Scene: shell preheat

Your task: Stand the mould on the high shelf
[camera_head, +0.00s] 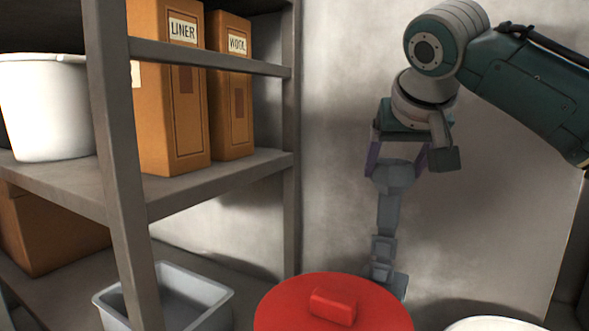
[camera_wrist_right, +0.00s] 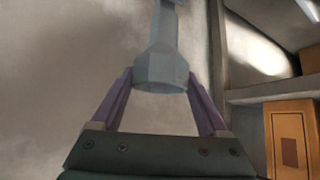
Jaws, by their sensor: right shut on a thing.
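My right gripper (camera_head: 396,165) is shut on the grey-blue mould (camera_head: 388,215), holding it by its wide, faceted end between the two purple fingers. The mould hangs down from the gripper, long and stepped, its far end behind the red lid's upper edge. It also shows in the right wrist view (camera_wrist_right: 162,55), gripped by the right gripper there (camera_wrist_right: 160,78). A grey metal shelf unit stands at left in the head view, with a shelf board (camera_head: 222,182) carrying boxes. Which level is the high shelf I cannot tell. My left gripper is not in view.
The board holds a white bucket (camera_head: 45,110), a LINER box (camera_head: 170,95) and a WOOL box (camera_head: 230,90). Below are a brown box (camera_head: 50,235) and a grey bin (camera_head: 200,298). A red lid (camera_head: 280,308) is front centre. A post (camera_head: 125,170) and rail (camera_head: 205,55) front the shelf.

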